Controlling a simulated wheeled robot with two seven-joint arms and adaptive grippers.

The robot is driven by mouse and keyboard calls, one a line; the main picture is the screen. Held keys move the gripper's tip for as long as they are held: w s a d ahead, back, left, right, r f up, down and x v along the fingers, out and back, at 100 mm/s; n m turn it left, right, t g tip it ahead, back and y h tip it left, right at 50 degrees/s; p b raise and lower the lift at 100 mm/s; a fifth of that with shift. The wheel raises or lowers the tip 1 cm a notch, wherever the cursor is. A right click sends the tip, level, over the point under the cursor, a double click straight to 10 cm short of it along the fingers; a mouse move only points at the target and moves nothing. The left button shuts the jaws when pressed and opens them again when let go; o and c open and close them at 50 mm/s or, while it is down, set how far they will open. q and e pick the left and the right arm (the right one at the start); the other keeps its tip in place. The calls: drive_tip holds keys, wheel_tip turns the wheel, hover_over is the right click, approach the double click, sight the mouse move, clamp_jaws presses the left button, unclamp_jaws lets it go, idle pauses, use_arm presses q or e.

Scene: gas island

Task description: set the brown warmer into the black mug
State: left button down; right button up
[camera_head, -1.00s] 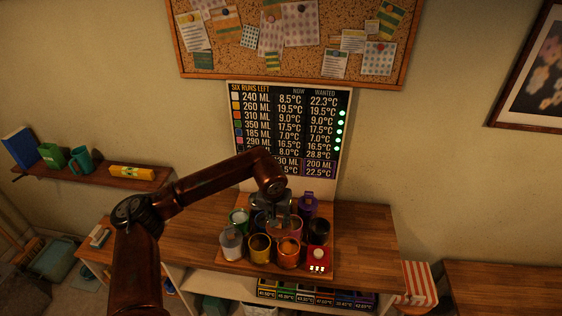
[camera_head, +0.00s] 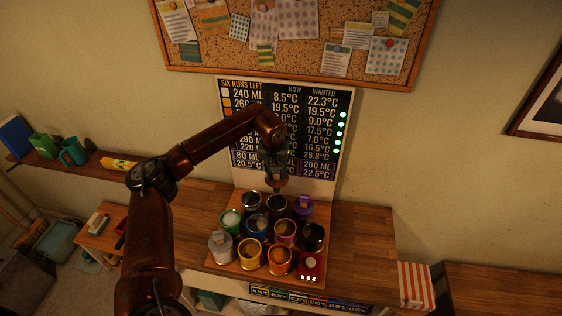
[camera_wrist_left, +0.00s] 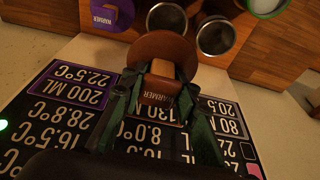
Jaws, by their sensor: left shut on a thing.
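My left gripper (camera_head: 276,176) is shut on the brown warmer (camera_wrist_left: 160,62), a round brown piece with a tan labelled block between the fingers. The gripper holds it in the air above the back of the mugs, in front of the board. The black mug (camera_head: 314,237) stands at the right end of the mug group, just behind the red button box. It looks open and dark inside, and it is apart from the gripper, lower and to the right. I cannot make out the black mug in the left wrist view. My right gripper is not in view.
Several mugs crowd the wooden tray (camera_head: 237,266). The red button box (camera_head: 311,267) is at the front right. The board (camera_head: 325,150) stands close behind. Bare tabletop (camera_head: 365,240) lies to the right.

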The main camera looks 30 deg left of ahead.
use_arm(q)
drive_tip(key=shift+d, duration=1.2)
drive_tip(key=s+d+p, duration=0.2)
drive_tip(key=s+d, duration=0.1)
drive_tip(key=d, duration=0.5)
drive_tip(key=s+d+p, duration=0.2)
drive_tip(key=s+d, duration=0.1)
drive_tip(key=d, duration=0.6)
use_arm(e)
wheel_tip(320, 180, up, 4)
use_arm(q)
wheel_tip(320, 180, down, 7)
drive_tip(key=b, duration=0.6)
drive_tip(key=shift+a+r, duration=0.15)
drive_tip(key=shift+a, duration=0.05)
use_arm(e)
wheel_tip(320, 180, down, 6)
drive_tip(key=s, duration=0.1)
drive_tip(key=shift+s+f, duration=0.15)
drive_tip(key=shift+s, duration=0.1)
use_arm(q)
drive_tip(key=shift+s, duration=0.15)
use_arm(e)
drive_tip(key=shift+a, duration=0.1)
